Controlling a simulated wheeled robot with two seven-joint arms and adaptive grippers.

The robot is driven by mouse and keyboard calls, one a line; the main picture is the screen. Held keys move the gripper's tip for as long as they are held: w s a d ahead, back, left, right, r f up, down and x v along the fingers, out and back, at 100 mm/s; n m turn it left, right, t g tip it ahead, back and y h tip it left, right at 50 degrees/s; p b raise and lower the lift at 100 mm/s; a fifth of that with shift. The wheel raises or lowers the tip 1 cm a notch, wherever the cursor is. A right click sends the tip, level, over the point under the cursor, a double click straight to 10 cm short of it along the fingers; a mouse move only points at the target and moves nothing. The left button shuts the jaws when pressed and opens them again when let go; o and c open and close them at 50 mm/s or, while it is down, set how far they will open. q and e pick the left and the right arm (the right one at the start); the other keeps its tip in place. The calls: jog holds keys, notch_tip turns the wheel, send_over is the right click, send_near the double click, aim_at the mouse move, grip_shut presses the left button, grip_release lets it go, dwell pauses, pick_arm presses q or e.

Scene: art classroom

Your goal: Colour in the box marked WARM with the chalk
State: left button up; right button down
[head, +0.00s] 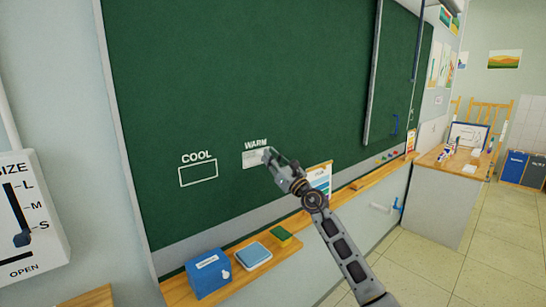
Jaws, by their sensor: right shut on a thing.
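The box marked WARM (249,160) is on the green chalkboard (250,80), right of the box marked COOL (198,174). Pale chalk marks show inside the WARM box on its left part. The COOL box is an empty white outline. My right gripper (269,156) is at the right side of the WARM box and covers part of it. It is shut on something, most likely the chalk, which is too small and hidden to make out. I cannot tell whether the chalk touches the board. My left gripper is not in view.
The wooden ledge (292,224) below the board holds a blue box (208,274), a light blue pad (253,256) and a green-and-yellow block (280,237). A colour card (319,176) stands behind my arm. A desk (452,170) with items stands at the right.

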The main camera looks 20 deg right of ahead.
jog(key=shift+a+f, duration=0.1)
jog(key=shift+a, duration=0.15)
jog(key=shift+s+a+p, duration=0.35)
jog(key=shift+a+p, duration=0.45)
jog(key=shift+p, duration=0.1)
jog(key=shift+f, duration=0.1)
jog(key=shift+s+a+p, duration=0.3)
jog(key=shift+a+p, duration=0.4)
jog(key=shift+p, duration=0.15)
jog(key=shift+a, duration=0.1)
jog(key=shift+s+a+p, duration=0.25)
jog(key=shift+a+p, duration=0.4)
jog(key=shift+p, duration=0.1)
dwell(0.5)
